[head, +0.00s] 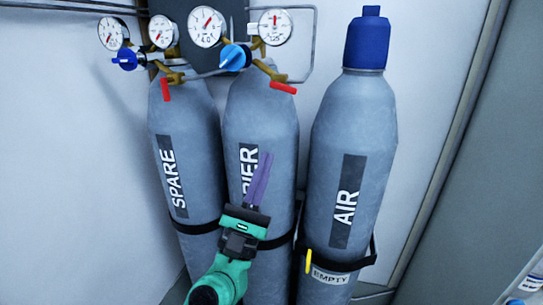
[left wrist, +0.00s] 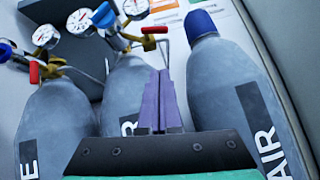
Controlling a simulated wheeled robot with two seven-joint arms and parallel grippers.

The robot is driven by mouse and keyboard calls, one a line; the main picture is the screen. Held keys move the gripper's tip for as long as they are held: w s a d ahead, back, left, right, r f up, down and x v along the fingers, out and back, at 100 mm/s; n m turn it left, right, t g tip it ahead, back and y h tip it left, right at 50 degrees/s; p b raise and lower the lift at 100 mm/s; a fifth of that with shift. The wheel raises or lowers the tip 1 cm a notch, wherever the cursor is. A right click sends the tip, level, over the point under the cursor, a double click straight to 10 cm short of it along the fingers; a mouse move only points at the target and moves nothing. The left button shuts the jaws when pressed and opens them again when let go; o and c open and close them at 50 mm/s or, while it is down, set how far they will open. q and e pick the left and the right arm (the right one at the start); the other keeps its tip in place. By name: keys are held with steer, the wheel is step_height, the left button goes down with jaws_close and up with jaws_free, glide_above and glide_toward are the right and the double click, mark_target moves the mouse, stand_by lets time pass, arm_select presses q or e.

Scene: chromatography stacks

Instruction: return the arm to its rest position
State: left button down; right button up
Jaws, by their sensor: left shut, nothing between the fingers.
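My left gripper (head: 260,180) is in front of the middle gas cylinder (head: 262,120) in the head view, with its purple fingers pointing up and closed together. It covers part of that cylinder's label, which ends in "RIER". In the left wrist view the gripper (left wrist: 160,88) is shut with nothing between its fingers. I cannot tell how far it stands from the cylinder. My green left forearm (head: 220,275) comes in from the bottom. My right gripper does not show in either view.
The SPARE cylinder (head: 185,135) stands left and the AIR cylinder (head: 350,130), with a blue cap (head: 367,40) and an EMPTY tag (head: 330,277), stands right. Black straps hold them. Several gauges (head: 206,27), red-handled valves and pipes sit above. A wall (head: 80,180) lies behind.

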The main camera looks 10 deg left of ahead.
arm_select(q)
steer(key=shift+s+a+f, duration=0.4)
steer(key=shift+s+f, duration=0.1)
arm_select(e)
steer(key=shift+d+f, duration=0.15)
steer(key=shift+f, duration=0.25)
